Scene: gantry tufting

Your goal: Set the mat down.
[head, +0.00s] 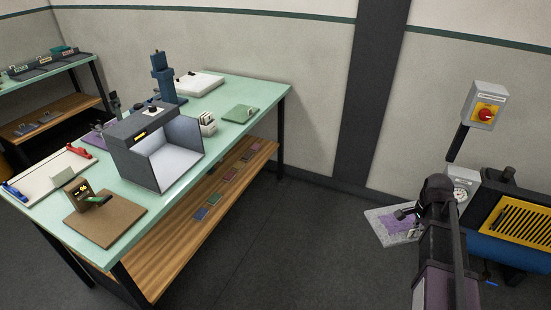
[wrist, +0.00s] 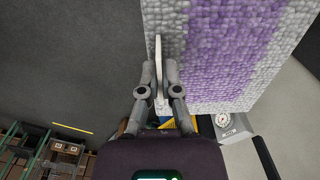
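The mat (head: 381,219) is a thick grey pile sheet with a purple band. In the head view it hangs out to the left of my gripper (head: 407,212), clear of the workbench. In the wrist view the mat (wrist: 225,60) fills the upper right. My gripper (wrist: 160,78) is closed there on a thin pale strip along the mat's left edge. The arm hides part of the mat in the head view.
A green-topped workbench (head: 237,107) stands left, with a grey light booth (head: 140,133), a brown board (head: 103,218) and a small green mat (head: 240,114). Its wooden lower shelf (head: 185,232) holds small coloured swatches. A machine with a yellow grille (head: 520,220) stands right. Open floor (head: 290,245) lies between.

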